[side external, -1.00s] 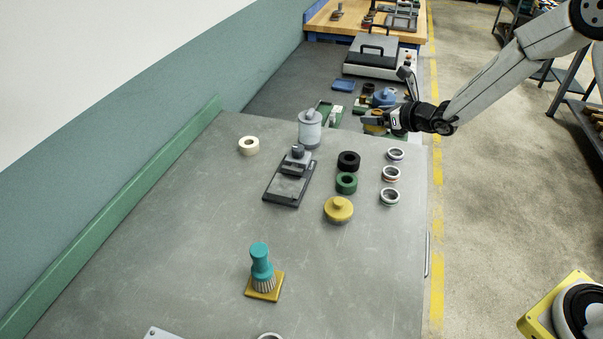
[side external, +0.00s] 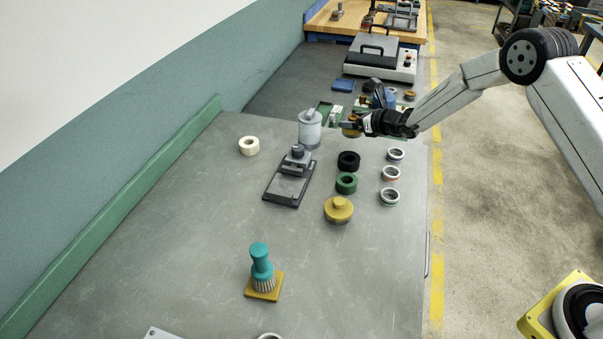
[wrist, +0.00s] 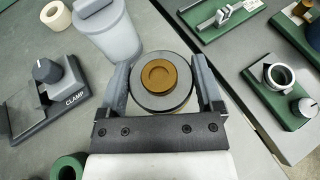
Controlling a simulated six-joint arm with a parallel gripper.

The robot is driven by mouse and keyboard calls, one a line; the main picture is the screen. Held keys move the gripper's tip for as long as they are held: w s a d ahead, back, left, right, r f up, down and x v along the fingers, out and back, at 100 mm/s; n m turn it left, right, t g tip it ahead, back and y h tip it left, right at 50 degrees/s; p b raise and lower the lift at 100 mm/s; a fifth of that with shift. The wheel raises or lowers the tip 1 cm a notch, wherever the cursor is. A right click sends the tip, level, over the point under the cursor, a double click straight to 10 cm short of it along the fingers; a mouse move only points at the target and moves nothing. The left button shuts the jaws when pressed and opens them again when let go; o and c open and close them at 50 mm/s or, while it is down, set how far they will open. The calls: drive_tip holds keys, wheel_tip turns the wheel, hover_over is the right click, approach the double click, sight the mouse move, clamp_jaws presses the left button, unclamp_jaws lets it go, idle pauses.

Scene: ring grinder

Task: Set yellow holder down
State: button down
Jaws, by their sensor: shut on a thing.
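My gripper (side external: 352,126) is shut on a round piece with a dark yellow, recessed top (wrist: 160,76) and a grey rim around it. The wrist view shows it between the two fingers. In the side view its dark yellow body (side external: 350,131) is partly hidden by my gripper. It is close to the far edge of the near table, behind the black ring; I cannot tell whether it touches anything below. A brighter yellow round piece with a knob (side external: 339,209) stands apart on the table, nearer the camera.
The black ring (side external: 348,161) and green ring (side external: 346,183) are in front of my gripper. Several pale rings (side external: 391,173) line the right edge. A grey canister (side external: 310,130) and clamp fixture (side external: 290,178) stand to the left.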

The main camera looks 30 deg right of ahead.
sight(350, 131)
drive_tip(key=shift+w+f, duration=0.35)
drive_tip(key=shift+w, duration=0.15)
drive_tip(key=shift+f, duration=0.1)
drive_tip(key=shift+w+f, duration=0.25)
drive_tip(key=shift+f, duration=1.45)
drive_tip(key=shift+f, duration=0.15)
unclamp_jaws()
drive_tip(key=shift+f, duration=0.2)
drive_tip(key=shift+r, duration=0.15)
